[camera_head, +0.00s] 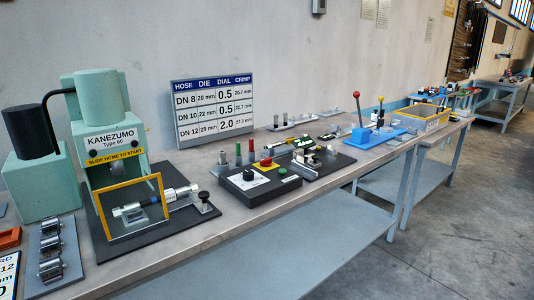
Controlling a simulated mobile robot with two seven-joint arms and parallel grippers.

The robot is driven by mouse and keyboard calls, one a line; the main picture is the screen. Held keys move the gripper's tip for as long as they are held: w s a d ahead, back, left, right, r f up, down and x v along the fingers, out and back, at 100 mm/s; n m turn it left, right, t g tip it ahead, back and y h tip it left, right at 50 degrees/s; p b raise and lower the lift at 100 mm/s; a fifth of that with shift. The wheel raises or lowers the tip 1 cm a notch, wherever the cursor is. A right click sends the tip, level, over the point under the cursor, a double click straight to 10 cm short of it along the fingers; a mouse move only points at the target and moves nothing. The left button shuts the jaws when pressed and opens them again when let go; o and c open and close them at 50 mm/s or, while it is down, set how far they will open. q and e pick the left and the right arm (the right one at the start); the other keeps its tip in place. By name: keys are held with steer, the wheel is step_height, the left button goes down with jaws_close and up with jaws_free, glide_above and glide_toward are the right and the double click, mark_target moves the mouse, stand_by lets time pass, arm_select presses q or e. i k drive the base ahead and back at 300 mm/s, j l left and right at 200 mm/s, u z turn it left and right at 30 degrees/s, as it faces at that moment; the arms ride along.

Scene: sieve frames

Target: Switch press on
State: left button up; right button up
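The press (107,130) is a pale green machine at the left, labelled "KANEZUMO Type 60" with a yellow strip "SLIDE HOME TO START". A yellow-framed guard (138,206) stands at its front, with a silver cylindrical piece behind and beside it. A dark control box (258,190) lies to the right of the press. On it are a black knob (248,174), a red mushroom button (266,162) on a yellow base and a green button (283,171). The knob's setting is too small to tell. Neither of my grippers shows.
The grey bench (220,220) runs from lower left to the back right. A chart board (213,105) stands behind. A rack of metal dies (51,252) sits front left. A blue tool with a red-knobbed lever (358,125) stands farther right. Open floor (470,220) lies at the right.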

mark_target(266, 162)
steer(key=i+l+u, duration=0.1)
steer(key=i+l, duration=0.15)
steer(key=i+l+u, duration=0.1)
steer(key=l, duration=0.25)
steer(key=i+l+u, duration=0.1)
steer(key=i+l, duration=0.2)
steer(key=i+l+u, duration=0.1)
steer(key=l, duration=0.25)
steer(key=i+l, duration=0.25)
steer(key=l, duration=0.15)
steer(key=i+l+u, duration=0.15)
steer(key=l, duration=0.2)
steer(key=i+j, duration=0.05)
